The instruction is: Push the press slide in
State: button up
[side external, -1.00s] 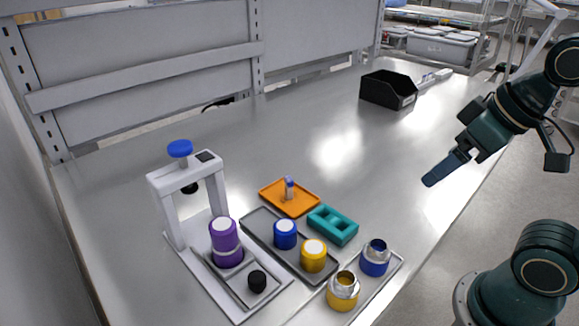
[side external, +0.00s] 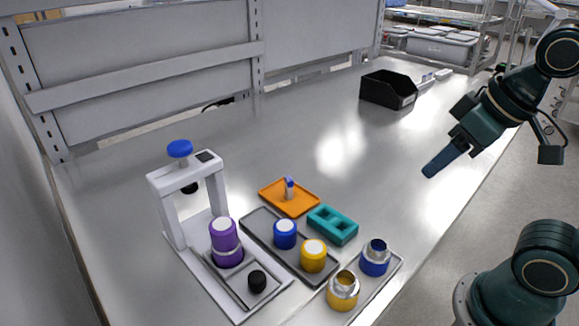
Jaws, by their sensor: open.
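The white press (side external: 165,205) stands on its base plate at the left of the table, with a blue knob (side external: 180,148) on top and a dark ram under its crossbar. Its slide (side external: 233,275) extends out of the frame toward the front right and has a black knob (side external: 257,281). A purple capped piece (side external: 224,240) sits upright on the slide, in front of the press frame. My gripper (side external: 432,170) is in the air at the right, well away from the press, and appears empty. The gap between its fingers is hard to see from here.
A grey tray (side external: 262,222) holds blue and yellow capped pieces. Another tray (side external: 396,262) holds blue and yellow pieces with metal necks. An orange tray (side external: 270,196), a teal block (side external: 333,224) and a black bin (side external: 388,89) stand nearby. The table's middle is clear.

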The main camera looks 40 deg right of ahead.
jog(key=w+a+r+g, duration=0.2)
jog(key=w+a, duration=0.3)
jog(key=w, duration=0.1)
jog(key=n+g, duration=0.2)
jog(key=g, duration=0.1)
send_over(256, 276)
notch_tip(256, 276, down, 6)
jog(key=shift+s+a, duration=0.1)
jog(key=shift+a, duration=0.25)
jog(key=f, duration=1.3)
jog(key=shift+d+f, duration=0.3)
jog(key=shift+f, duration=0.05)
jog(key=shift+c, duration=0.4)
grip_shut()
